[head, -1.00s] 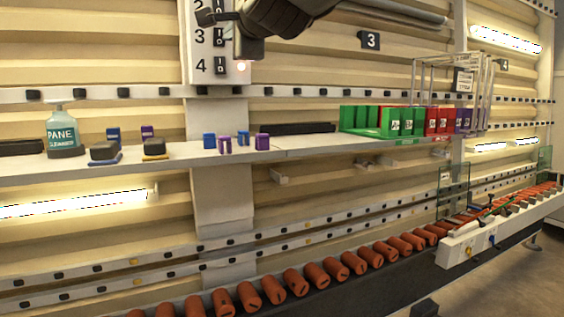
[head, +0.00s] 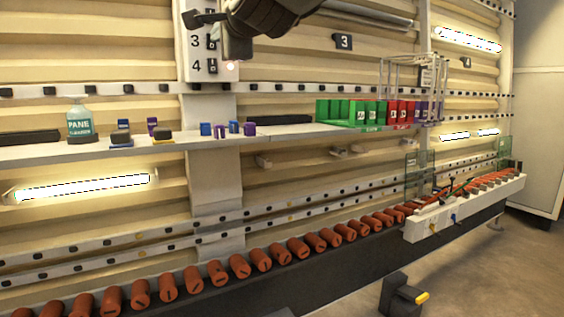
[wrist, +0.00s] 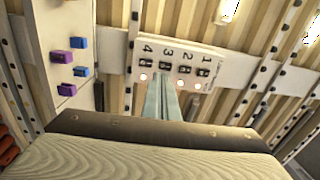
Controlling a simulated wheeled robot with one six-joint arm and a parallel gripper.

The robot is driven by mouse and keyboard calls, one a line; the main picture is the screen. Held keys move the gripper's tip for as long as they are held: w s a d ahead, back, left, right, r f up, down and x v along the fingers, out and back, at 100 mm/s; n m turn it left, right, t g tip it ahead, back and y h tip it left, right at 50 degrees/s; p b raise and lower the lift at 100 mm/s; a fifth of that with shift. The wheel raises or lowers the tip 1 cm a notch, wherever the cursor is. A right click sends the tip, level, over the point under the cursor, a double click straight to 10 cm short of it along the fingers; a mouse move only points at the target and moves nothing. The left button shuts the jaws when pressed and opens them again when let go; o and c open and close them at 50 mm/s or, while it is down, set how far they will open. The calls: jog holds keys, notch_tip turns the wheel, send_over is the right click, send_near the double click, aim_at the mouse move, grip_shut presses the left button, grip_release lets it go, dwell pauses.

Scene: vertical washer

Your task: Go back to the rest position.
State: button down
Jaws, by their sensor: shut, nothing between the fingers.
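My gripper (wrist: 170,97) shows in the wrist view, its two narrow fingers together and empty. They point at the numbered switch panel (wrist: 178,65), whose switches 1 to 4 appear upside down with several lit lamps below them. In the head view my gripper (head: 234,50) is in front of the lower right part of the white panel (head: 197,72). One lamp glows beside it. Numbers 3 and 4 show there, and my arm and the top picture edge hide the rest. I cannot tell whether the fingers touch the panel.
A shelf (head: 290,133) below carries a spray bottle (head: 79,122), small blue and purple blocks, and green, red and purple bins (head: 350,112). A row of orange rollers (head: 240,266) runs lower down. A black pedal-like box (head: 402,294) stands on the floor. Open floor lies at right.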

jog(key=s+d+f+n+g+h+p, duration=0.1)
jog(key=d+f+n+g+h, duration=0.15)
jog(key=d+f, duration=0.6)
jog(key=s+d+f+n+g+h+p, duration=0.1)
jog(key=s+d+f+n+g+p, duration=0.15)
jog(key=f, duration=1.15)
jog(key=s+d+f+n+g+h+p, duration=0.1)
jog(key=d+f+n+g+h, duration=0.15)
jog(key=d+f, duration=0.6)
jog(key=s+d+f+n+g+p, duration=0.1)
jog(key=s+d+f+g, duration=0.2)
jog(key=s+f, duration=0.3)
jog(key=s+d+f+n+g+h, duration=0.1)
jog(key=s+d+f+n+g, duration=0.1)
jog(key=s+d+f, duration=0.4)
jog(key=s+d+f+n+g+h+p, duration=0.1)
jog(key=s+d+f+g, duration=0.3)
jog(key=s, duration=0.7)
notch_tip(320, 180, down, 3)
jog(key=shift+s+d+r+p, duration=0.15)
jog(key=shift+s+r+p, duration=0.05)
jog(key=shift+p, duration=0.1)
jog(key=shift+s+n, duration=0.15)
jog(key=shift+n, duration=0.1)
